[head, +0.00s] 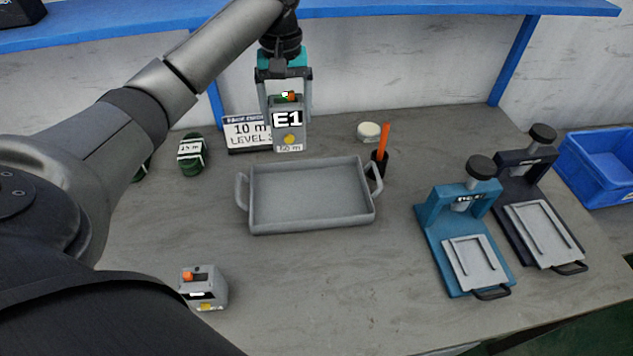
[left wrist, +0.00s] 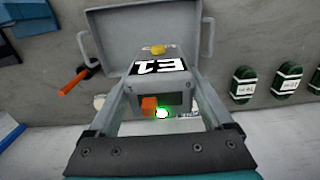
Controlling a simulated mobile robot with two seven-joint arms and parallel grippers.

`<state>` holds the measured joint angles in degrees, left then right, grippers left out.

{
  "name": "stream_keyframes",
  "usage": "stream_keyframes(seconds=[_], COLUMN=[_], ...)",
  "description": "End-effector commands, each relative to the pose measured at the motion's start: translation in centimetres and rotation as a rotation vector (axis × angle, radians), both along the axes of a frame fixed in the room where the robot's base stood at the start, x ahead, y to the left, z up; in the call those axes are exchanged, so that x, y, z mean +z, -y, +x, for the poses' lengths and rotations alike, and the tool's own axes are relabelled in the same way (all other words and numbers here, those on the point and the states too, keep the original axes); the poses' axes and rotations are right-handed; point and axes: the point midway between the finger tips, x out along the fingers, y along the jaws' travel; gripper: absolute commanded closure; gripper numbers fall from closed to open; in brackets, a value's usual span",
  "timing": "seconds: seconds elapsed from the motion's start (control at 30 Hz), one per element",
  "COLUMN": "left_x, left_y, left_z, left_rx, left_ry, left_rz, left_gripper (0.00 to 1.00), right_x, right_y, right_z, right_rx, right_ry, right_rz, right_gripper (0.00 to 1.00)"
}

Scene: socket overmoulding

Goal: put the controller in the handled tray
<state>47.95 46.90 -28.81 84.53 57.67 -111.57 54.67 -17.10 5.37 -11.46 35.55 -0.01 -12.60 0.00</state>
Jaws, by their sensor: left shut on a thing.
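My left gripper (head: 286,88) is shut on a grey controller (head: 289,138) marked E1, with an orange switch, a lit green lamp and a yellow button. It hangs upright behind the tray's back edge in the head view. In the left wrist view the controller (left wrist: 160,84) sits between the two fingers (left wrist: 160,112). The grey handled tray (head: 310,196) lies empty on the bench, a handle at each side. It also shows in the left wrist view (left wrist: 110,28), beyond the controller. My right gripper is not in view.
A second grey controller (head: 203,288) stands at the front left. A sign (head: 246,133), a green coil (head: 191,154), a round pale tin (head: 368,131) and a dark cup with an orange stick (head: 383,146) stand around the tray. Two presses (head: 464,235) (head: 535,195) and a blue bin (head: 598,165) are right.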

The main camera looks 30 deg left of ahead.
Motion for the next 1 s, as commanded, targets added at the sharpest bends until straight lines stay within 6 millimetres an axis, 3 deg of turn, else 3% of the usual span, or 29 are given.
stream_keyframes(seconds=[0.43, 0.6, 0.77, 1.0], left_x=[-12.0, -14.2, -15.1, -18.6], left_y=[0.1, 0.0, 0.0, 0.1], left_z=[-0.1, -0.1, -0.1, -0.1], left_rx=[-0.001, -0.002, -0.002, -0.001], left_ry=[-0.005, -0.002, -0.002, -0.003], left_rz=[0.000, 0.001, 0.001, 0.000], left_gripper=[0.78, 0.78, 0.78, 0.78], right_x=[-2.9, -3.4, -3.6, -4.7], right_y=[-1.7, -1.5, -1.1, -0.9], right_z=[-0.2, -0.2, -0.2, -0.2], right_rx=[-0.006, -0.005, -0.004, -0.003], right_ry=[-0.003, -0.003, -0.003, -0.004], right_rz=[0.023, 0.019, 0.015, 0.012], right_gripper=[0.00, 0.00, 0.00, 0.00])
